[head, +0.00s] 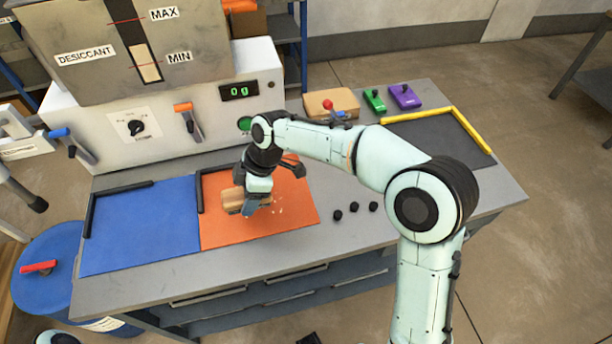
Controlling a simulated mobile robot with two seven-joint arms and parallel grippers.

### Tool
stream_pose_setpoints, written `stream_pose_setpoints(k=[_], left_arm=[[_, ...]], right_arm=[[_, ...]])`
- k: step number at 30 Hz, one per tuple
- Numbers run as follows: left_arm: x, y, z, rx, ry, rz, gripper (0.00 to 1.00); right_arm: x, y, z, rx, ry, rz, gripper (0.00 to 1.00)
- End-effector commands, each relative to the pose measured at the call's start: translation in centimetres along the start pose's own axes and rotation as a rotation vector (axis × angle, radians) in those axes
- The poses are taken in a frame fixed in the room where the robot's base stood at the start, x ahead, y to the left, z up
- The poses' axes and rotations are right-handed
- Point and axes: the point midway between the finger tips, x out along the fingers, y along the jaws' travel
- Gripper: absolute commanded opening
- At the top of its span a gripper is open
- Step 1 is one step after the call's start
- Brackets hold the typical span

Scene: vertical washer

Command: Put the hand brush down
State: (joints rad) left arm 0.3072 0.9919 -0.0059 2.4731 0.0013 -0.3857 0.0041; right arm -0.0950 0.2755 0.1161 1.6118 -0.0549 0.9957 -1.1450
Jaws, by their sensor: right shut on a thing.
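My right gripper (252,204) is over the orange mat (285,222) on the bench, pointing down. It is shut on the hand brush (231,197), a tan, wood-coloured block that shows on both sides of the fingers. The brush is low over the mat's middle; I cannot tell whether it touches the mat. Its underside and part of its body are hidden. Small pale bits lie on the mat just right of the brush. My left gripper does not show.
A blue mat (140,230) lies left, with black bars by the mats. A dark mat (440,138) with yellow edging lies right. Several black knobs (354,207) sit near the front edge. A tan block (330,101), green (374,101) and purple (405,97) items stand behind. The desiccant machine (205,95) borders the back.

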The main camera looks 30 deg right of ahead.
Motion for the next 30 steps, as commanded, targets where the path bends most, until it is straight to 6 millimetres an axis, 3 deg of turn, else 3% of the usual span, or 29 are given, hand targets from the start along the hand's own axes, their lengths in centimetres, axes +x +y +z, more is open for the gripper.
stream_pose_setpoints(k=[5, 12, 18, 21, 26, 30], left_arm=[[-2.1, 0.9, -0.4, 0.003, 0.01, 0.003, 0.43], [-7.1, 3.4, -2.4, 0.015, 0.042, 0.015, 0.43], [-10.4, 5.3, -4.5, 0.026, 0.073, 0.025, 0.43], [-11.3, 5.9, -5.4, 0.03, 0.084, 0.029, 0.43], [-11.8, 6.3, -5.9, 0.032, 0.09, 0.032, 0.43], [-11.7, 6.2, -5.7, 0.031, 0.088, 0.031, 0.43]], right_arm=[[-3.3, 2.7, 3.2, 0.016, -0.014, -0.001, 0.29], [-11.8, 7.5, 11.2, 0.022, -0.023, -0.008, 0.29], [-18.0, 9.5, 16.6, 0.012, -0.01, -0.002, 0.29], [-19.9, 9.9, 18.3, 0.006, -0.003, 0.003, 0.29], [-20.7, 10.0, 19.9, 0.0, 0.003, 0.002, 0.29], [-18.3, 9.8, 21.1, 0.001, 0.003, -0.004, 0.29]])
